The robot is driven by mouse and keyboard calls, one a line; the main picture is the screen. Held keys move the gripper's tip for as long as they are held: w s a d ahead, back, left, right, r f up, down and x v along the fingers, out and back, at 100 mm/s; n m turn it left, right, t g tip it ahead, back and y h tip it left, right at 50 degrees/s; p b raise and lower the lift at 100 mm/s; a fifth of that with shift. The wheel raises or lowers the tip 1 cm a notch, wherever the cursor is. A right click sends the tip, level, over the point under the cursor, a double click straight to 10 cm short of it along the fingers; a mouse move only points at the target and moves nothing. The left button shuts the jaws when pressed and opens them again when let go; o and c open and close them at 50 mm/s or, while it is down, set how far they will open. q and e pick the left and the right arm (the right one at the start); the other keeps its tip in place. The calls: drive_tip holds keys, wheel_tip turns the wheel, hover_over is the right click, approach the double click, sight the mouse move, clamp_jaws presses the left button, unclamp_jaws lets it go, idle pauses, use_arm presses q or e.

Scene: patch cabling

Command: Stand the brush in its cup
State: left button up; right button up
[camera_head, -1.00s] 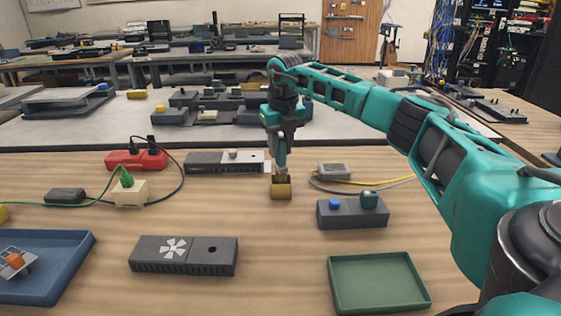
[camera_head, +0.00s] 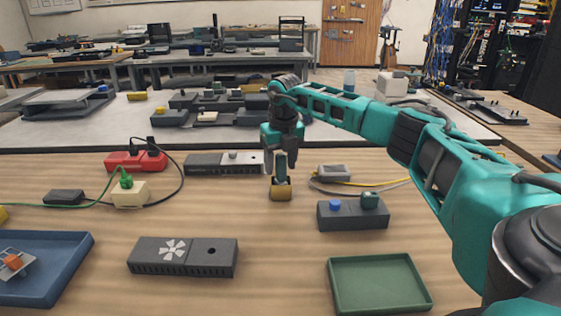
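The brush (camera_head: 281,167) stands roughly upright in its cup, with its dark teal handle showing above the rim. The brush's lower end is hidden inside the cup. My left gripper is not in view.
A dark block with blue and green knobs (camera_head: 352,215) stands right of the cup. A grey box with a yellow cable (camera_head: 334,172) lies behind it. A green tray (camera_head: 335,290), a fan-marked unit (camera_head: 150,257) and a blue tray (camera_head: 60,282) are in front.

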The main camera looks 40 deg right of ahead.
drive_tip(key=r, duration=0.4)
drive_tip(key=s+r+p, duration=0.1)
drive_tip(key=r, duration=0.7)
drive_tip(key=shift+s+a+r+p, duration=0.15)
drive_tip(key=shift+s+a+p, duration=0.05)
drive_tip(key=shift+a+p, duration=0.1)
